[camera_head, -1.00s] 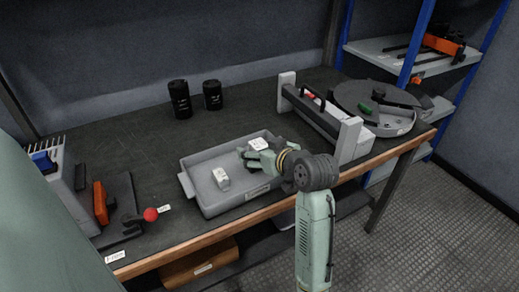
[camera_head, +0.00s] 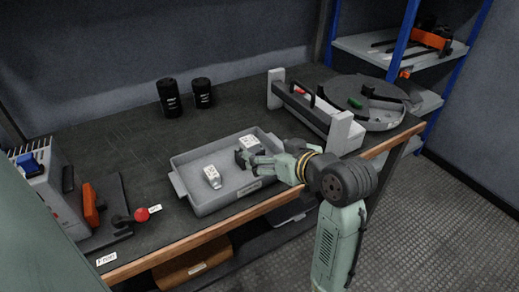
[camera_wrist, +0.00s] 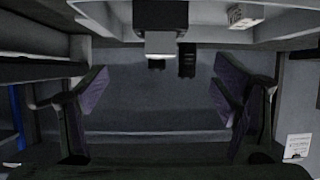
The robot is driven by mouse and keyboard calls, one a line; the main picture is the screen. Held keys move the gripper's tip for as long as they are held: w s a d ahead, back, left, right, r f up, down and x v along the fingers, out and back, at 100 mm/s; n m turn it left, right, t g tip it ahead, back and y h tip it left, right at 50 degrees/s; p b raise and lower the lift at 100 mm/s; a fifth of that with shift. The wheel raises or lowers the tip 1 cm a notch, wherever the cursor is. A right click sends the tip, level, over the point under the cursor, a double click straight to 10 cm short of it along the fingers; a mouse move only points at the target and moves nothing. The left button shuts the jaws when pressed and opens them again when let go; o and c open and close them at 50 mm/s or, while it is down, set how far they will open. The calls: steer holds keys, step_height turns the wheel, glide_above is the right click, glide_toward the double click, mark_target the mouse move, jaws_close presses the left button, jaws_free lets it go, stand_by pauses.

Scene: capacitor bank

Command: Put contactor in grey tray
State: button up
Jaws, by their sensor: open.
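The grey tray (camera_head: 180,187) sits at the bench's front edge. Two small pale blocks show inside it. One block (camera_head: 212,177) stands near the middle, left of my gripper (camera_head: 250,160). The other block (camera_head: 249,142), white-topped with grey sides, is at the back right, just past my fingertips. I cannot tell for sure which is the contactor. The wrist view appears upside down. In it my fingers (camera_wrist: 163,95) are spread wide, with a grey and white block (camera_wrist: 160,35) beyond them in the gap. The other block (camera_wrist: 245,15) is off to one side.
Two black cylinders (camera_head: 170,98) stand behind the tray. A grey frame with black handles (camera_head: 310,108) and a round grey turntable (camera_head: 375,105) stand at right. A red-knobbed lever (camera_head: 141,214) is at left. The bench left of the cylinders is clear.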

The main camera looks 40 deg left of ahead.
steer(key=shift+v, duration=0.95)
